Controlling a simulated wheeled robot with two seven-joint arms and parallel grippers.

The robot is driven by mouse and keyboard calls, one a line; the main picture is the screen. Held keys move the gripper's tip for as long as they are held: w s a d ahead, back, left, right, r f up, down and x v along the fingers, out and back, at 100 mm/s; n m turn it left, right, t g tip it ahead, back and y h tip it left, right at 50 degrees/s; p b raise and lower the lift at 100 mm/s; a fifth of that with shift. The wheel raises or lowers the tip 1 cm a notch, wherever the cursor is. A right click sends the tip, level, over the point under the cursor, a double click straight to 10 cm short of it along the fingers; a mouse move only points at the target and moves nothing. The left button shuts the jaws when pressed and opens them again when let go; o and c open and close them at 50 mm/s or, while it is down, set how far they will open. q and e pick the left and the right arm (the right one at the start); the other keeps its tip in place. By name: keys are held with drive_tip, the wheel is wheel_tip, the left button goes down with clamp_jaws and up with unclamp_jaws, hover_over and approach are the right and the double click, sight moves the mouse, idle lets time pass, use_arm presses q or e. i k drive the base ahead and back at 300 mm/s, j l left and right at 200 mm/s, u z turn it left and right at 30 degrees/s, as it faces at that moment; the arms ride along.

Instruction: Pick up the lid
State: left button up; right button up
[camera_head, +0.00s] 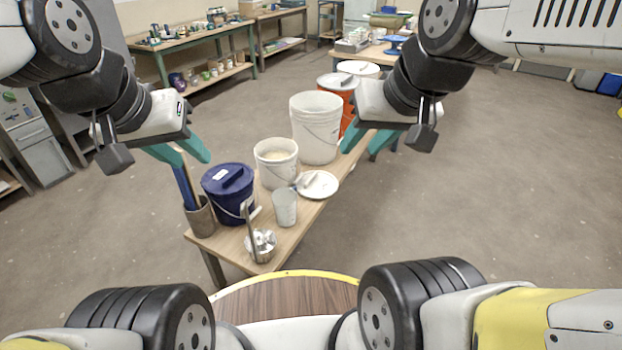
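A round white lid-like disc (327,192) lies flat on the wooden table (229,243), with a pale block-shaped piece on top. Beside it stands an open white bucket (277,172) with pale contents. A blue bucket (228,205) at the left wears a blue lid (214,186) with a raised grip. My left gripper (196,162) is open and empty, above and left of the blue bucket. My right gripper (357,155) is open and empty, above and right of the white disc. Neither appears to touch anything.
A tall white bucket (316,145), an orange bucket (348,121) with a white lid (337,81) and another pale-topped bucket (358,68) stand farther back. A grey cup (285,212), a metal pot (262,247) and a tool holder (201,220) crowd the near end.

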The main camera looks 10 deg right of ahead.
sight(317, 185)
drive_tip(key=k+l+u, duration=0.2)
drive_tip(key=l, duration=0.25)
drive_tip(key=l+u, duration=0.2)
drive_tip(key=l, duration=0.25)
drive_tip(key=k+l+u, duration=0.2)
drive_tip(key=l, duration=0.2)
drive_tip(key=i+l+u, duration=0.15)
drive_tip(key=l+u, duration=0.15)
drive_tip(key=l, duration=0.5)
drive_tip(key=l+u, duration=0.3)
drive_tip(key=l, duration=0.55)
drive_tip(key=i+l+u, duration=0.15)
drive_tip(key=i+l, duration=0.35)
drive_tip(key=i+l+u, duration=0.1)
drive_tip(key=i+l, duration=0.4)
drive_tip(key=l, duration=0.15)
drive_tip(key=i, duration=0.15)
